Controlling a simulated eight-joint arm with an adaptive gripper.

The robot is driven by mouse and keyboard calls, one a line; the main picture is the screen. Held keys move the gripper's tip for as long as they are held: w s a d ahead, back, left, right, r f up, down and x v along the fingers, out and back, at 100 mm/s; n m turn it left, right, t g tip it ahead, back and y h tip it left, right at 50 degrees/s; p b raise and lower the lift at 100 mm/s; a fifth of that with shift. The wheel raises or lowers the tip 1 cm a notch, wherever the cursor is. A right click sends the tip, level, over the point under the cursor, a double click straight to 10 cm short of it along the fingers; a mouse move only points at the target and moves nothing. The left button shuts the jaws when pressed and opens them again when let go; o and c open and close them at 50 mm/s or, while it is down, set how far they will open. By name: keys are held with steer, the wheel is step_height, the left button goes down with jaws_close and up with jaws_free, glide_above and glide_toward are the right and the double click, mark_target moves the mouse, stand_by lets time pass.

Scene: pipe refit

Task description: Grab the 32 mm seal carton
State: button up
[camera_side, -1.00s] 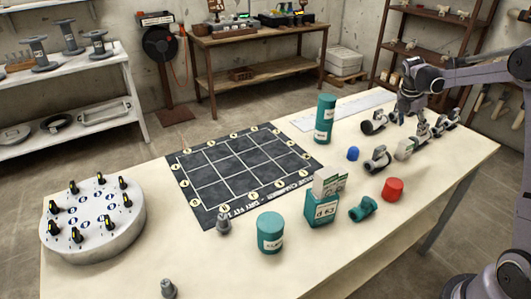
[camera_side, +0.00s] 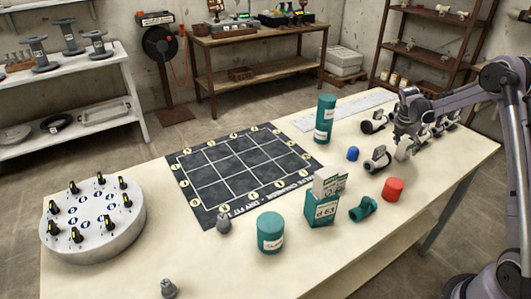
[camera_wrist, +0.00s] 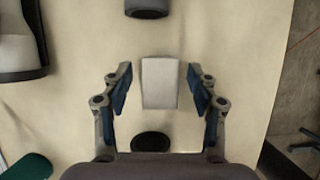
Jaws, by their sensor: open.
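A small pale carton (camera_side: 402,154) stands on the right part of the table, partly hidden behind my gripper. Its label is too small to read. In the wrist view this carton (camera_wrist: 160,83) stands between the spread fingers, with a gap on each side. My gripper (camera_side: 404,136) points down over it and is open; in the wrist view its two fingers (camera_wrist: 160,92) are apart and empty. A green carton (camera_side: 320,209) marked with what looks like 63 holds white and green packets near the table's middle.
Metal fittings (camera_side: 378,160) stand close to the carton, with a red cap (camera_side: 393,189), a green fitting (camera_side: 363,209) and a blue cap (camera_side: 352,153) nearby. In the wrist view a dark round end (camera_wrist: 150,142) lies below the carton and a grey cylinder (camera_wrist: 147,8) above.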

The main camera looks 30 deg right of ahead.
steer(key=c, duration=1.2)
steer(key=shift+c, duration=0.2)
